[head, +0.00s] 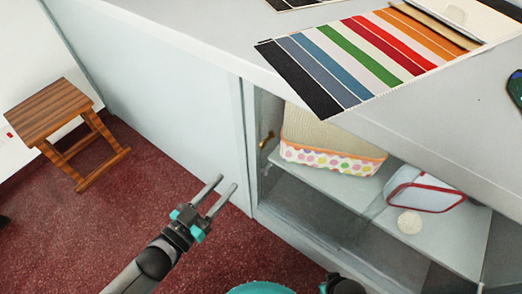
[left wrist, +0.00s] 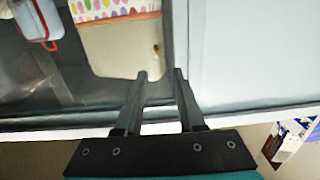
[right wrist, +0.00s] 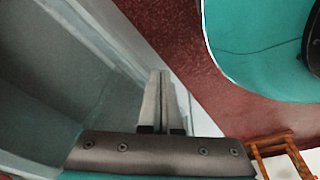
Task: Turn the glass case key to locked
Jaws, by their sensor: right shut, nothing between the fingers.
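The glass case (head: 247,140) is the pale grey counter front with a glass pane and shelf. A small brass-coloured piece (head: 266,139), which looks like the key, shows near its left frame post. It also shows as a small blurred spot in the left wrist view (left wrist: 155,47); its turn angle is too small to tell. My left gripper (head: 221,190) is open and empty, lower left of the brass piece and apart from it. Its fingers (left wrist: 160,74) point at the case's frame. My right gripper (right wrist: 162,74) is shut and empty, low beside the case front.
Colour swatch strips (head: 355,50) lie on the counter top. Inside the case are a dotted basket (head: 330,158), a red-trimmed clear box (head: 425,197) and a round pale disc (head: 410,222). A wooden stool (head: 50,112) stands at left on red carpet. The floor between is clear.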

